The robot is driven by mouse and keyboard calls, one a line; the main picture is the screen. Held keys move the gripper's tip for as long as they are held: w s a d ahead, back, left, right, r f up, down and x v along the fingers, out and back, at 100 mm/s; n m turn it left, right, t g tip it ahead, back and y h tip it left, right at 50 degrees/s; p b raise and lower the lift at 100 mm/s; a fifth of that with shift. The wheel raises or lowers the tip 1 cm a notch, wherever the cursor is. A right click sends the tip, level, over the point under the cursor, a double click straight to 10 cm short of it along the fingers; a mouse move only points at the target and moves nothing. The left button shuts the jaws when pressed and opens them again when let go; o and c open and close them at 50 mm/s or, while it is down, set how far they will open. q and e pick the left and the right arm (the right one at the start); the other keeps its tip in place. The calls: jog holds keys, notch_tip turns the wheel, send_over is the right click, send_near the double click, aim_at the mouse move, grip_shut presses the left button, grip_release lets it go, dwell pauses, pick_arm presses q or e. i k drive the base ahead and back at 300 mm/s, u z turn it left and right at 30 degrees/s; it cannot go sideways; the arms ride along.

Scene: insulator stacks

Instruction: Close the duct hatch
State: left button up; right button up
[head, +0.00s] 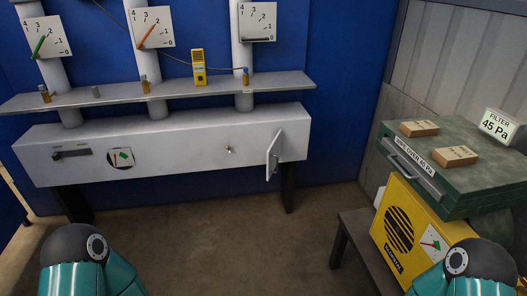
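The duct (180,150) is a long light-grey box on dark legs against the blue wall. Its hatch (272,155) is a small grey door near the right end of the front face. The hatch stands open, swung out from the face, with a small handle on it. The opening behind it is mostly hidden by the door. Only teal and black parts of my two arms show at the bottom left and bottom right corners. Neither gripper is in view.
A shelf (180,92) with small fittings runs above the duct, under several dial gauges. A yellow device (198,68) stands there. The floor (240,240) before the duct is clear.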

aim_at(273, 153)
jog(key=z, duration=0.2)
jog(key=k, duration=0.75)
jog(key=u, duration=0.4)
jog(key=i, duration=2.1)
jog(key=z, duration=0.35)
